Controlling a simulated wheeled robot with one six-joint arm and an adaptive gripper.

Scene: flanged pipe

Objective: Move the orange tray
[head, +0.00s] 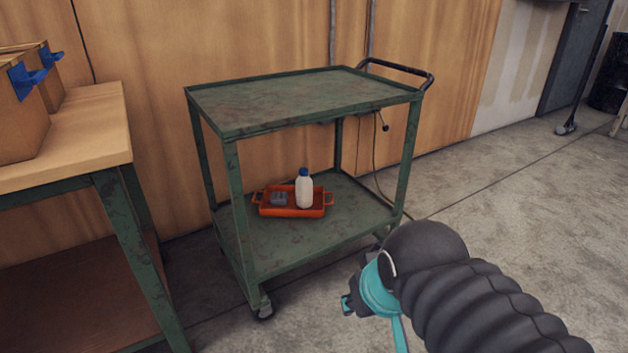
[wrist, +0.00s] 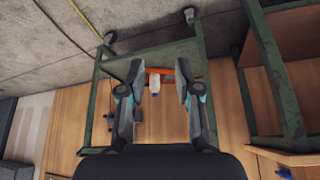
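The orange tray (head: 291,211) lies on the lower shelf of a green metal cart (head: 254,262), with a handle at each end. A white bottle (head: 304,189) with a blue cap stands upright in it, beside a small grey-blue block (head: 279,199). In the wrist view the picture is upside down; part of the tray (wrist: 183,68) and the bottle (wrist: 154,88) show between the spread fingers of my gripper (wrist: 162,72). My gripper is open and empty, in front of the cart and apart from the tray. Its fingers hide parts of the tray there.
The cart's upper shelf (head: 300,97) is bare and roofs over the tray; corner posts frame the opening. A wooden-topped workbench (head: 75,135) with cardboard boxes (head: 20,110) stands at left. A wooden wall is behind.

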